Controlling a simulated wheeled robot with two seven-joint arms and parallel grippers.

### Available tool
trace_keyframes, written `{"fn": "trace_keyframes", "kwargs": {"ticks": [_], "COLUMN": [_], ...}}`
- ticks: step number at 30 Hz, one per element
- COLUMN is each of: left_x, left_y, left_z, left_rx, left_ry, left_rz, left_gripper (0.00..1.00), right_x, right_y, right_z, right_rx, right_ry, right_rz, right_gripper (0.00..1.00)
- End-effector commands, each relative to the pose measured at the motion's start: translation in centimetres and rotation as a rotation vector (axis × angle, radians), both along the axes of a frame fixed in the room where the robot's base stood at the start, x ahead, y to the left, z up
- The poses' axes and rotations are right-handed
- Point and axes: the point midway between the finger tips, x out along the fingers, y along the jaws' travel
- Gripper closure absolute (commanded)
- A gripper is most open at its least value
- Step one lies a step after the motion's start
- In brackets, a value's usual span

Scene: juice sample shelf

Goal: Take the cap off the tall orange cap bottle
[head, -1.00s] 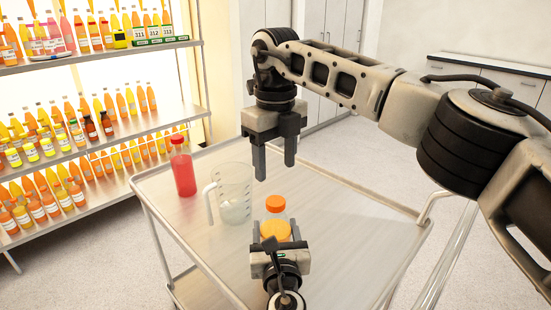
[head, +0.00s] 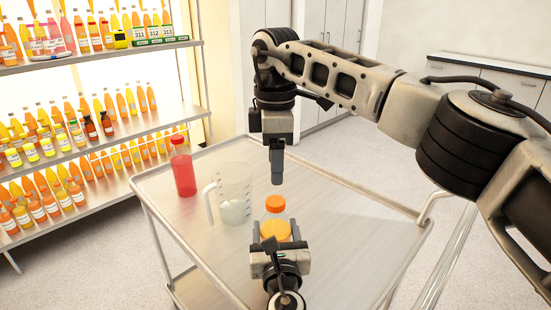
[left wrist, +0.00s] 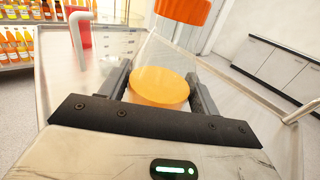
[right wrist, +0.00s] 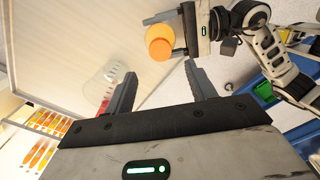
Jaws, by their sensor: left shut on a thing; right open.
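The clear bottle (head: 275,217) with orange contents has its orange cap (head: 276,204) on top, at the near side of the cart. My left gripper (head: 276,237) is shut around its body; the left wrist view shows a finger on each side of the bottle (left wrist: 165,70) and the cap (left wrist: 183,10) above them. I cannot tell whether the bottle touches the cart. My right gripper (head: 277,182) points down above the cap, open and empty. In the right wrist view, the cap (right wrist: 160,48) lies beyond the gap between the open fingers (right wrist: 160,85), apart from them.
A clear measuring jug (head: 232,190) stands left of the bottle, and a red bottle (head: 183,172) stands further left. The cart top (head: 350,215) is bare on the right. Shelves (head: 100,147) full of juice bottles line the left.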

Motion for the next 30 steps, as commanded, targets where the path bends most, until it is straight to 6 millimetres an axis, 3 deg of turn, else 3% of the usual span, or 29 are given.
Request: {"fn": "trace_keyframes", "kwargs": {"ticks": [5, 19, 30], "left_x": [0.0, 0.0, 0.0], "left_y": [0.0, 0.1, 0.1], "left_z": [-0.2, -0.1, -0.2], "left_rx": [0.003, 0.003, 0.003], "left_ry": [0.002, 0.002, 0.002], "left_rz": [0.001, 0.001, 0.001], "left_gripper": [1.00, 1.00, 1.00], "right_x": [0.0, 0.0, 0.0], "right_y": [0.0, 0.0, 0.0], "right_z": [-0.7, -7.1, -8.1], "right_rx": [-0.001, 0.000, -0.001], "right_ry": [0.002, 0.003, 0.000], "right_rz": [-0.071, -0.072, -0.072], "right_gripper": [0.44, 0.44, 0.44]}}
